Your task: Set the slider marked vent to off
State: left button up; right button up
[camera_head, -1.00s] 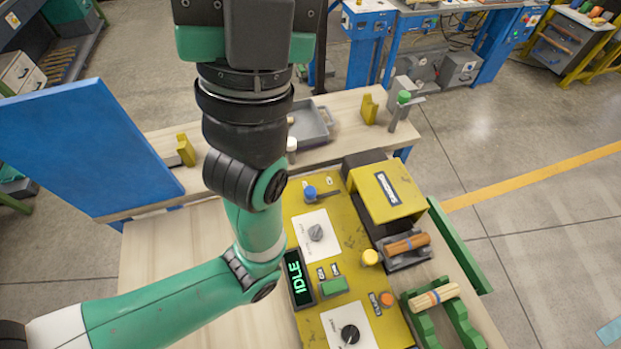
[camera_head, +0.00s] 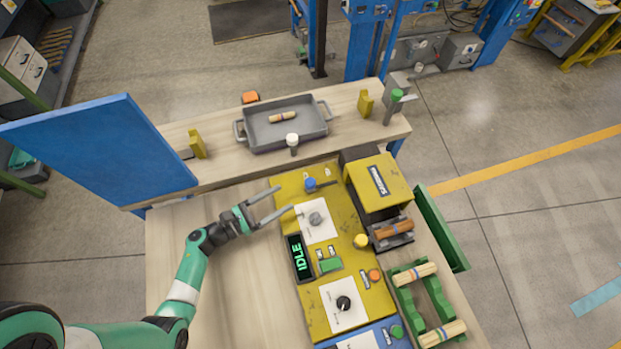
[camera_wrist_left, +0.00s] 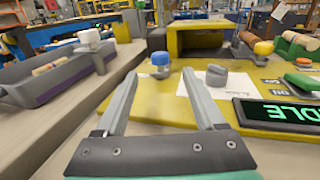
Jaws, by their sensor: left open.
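In the left wrist view the blue knob (camera_wrist_left: 161,62) shows beyond and between the fingertips (camera_wrist_left: 160,75). My right gripper is not in view.
A grey dial (camera_head: 316,219) on a white plate sits close to the fingers. The IDLE display (camera_head: 298,257) and a green button (camera_head: 330,265) lie nearer. A white-topped post (camera_head: 292,141) and grey tray (camera_head: 285,124) stand behind. The wooden table left is clear.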

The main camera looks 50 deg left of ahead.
aim_at(311, 181)
pick_arm(q)
jog(key=w, duration=0.3)
jog(key=w+d+b, duration=0.1)
jog(key=w, duration=0.3)
jog(key=w+d, duration=0.1)
jog(key=w, duration=0.2)
jog(key=shift+w+r, duration=0.1)
jog(key=shift+w, duration=0.3)
grip_shut()
dwell(0.7)
